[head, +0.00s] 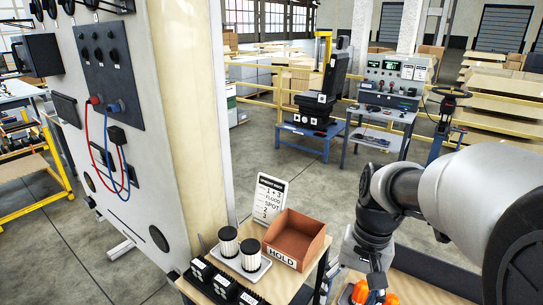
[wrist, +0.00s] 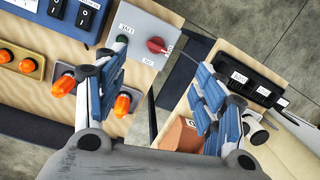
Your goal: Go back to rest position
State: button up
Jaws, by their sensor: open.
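My gripper (head: 375,297) hangs at the bottom right of the head view, its lower end cut off by the frame edge. In the wrist view my gripper (wrist: 164,60) has its two blue-padded fingers spread wide with nothing between them. Orange lamps (head: 360,292) show beside the fingers in the head view. In the wrist view an orange lamp (wrist: 122,104) shows close beside the left finger. Whether the finger touches it I cannot tell.
A grey box with a red knob (wrist: 157,45) sits on the wooden panel beyond the fingers. A HOLD bin (head: 296,238), a tray with two ribbed cylinders (head: 228,241) and black switch blocks (head: 222,284) stand left of my arm. A tall cabinet (head: 180,120) rises at left.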

jog(key=s+r+n+t+b, duration=0.1)
jog(key=s+n+t, duration=0.1)
jog(key=s, duration=0.5)
jog(key=s+a+r+n+t+h+b, duration=0.1)
jog(key=s+n+t+b, duration=0.1)
jog(key=s, duration=0.5)
jog(key=shift+a+r+n+t, duration=0.3)
jog(key=shift+t, duration=0.5)
